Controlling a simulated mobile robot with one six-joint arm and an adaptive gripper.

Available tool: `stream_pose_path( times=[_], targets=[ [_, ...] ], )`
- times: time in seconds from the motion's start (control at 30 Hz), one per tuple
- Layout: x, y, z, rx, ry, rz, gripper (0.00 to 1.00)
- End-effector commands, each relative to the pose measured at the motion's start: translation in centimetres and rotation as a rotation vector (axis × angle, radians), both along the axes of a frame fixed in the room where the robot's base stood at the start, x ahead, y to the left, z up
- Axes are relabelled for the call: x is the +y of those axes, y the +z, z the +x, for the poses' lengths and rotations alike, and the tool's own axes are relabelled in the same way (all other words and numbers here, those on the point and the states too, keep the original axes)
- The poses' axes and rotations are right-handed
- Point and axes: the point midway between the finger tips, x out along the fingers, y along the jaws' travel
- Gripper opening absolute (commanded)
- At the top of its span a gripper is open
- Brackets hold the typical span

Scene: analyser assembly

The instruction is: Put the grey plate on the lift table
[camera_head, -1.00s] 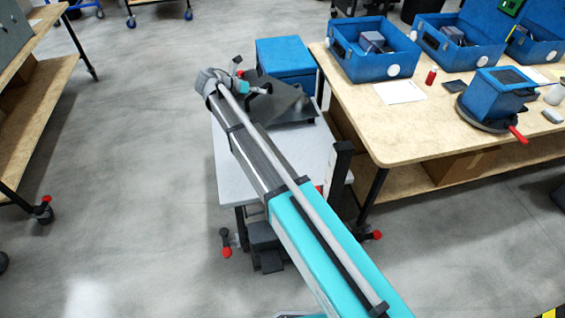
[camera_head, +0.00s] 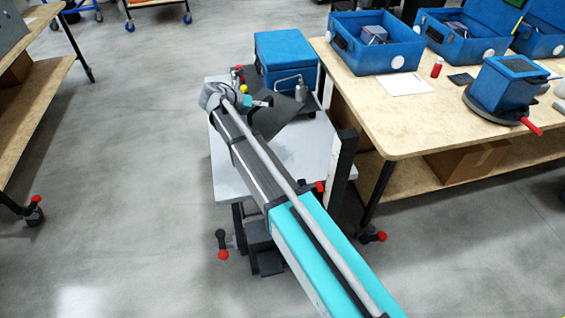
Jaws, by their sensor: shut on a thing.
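The lift table (camera_head: 228,170) is a light-grey top on a dark wheeled frame in the middle of the view, under my arm. The dark grey plate (camera_head: 276,118) is at the back part of the table top. It looks tilted, and I cannot tell whether it touches the top. My gripper (camera_head: 256,102) is at the plate's upper left edge, shut on it. The fingertips are small and partly hidden by the wrist. My arm covers part of the plate and of the table top.
A blue box (camera_head: 286,58) stands behind the plate, with a small metal fitting (camera_head: 300,92) in front of it. A wooden workbench (camera_head: 400,130) with blue bins is close on the right. A wooden shelf (camera_head: 40,95) stands left. Floor between is clear.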

Motion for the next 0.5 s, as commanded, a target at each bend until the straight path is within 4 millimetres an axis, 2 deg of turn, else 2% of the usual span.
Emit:
stream_pose_path(
  times=[0.03,0.5],
  targets=[
    [-0.1,-1.1,-0.2,-0.001,0.004,-0.003,0.00],
    [-0.6,-6.5,-1.1,0.007,0.038,0.002,0.00]
  ],
)
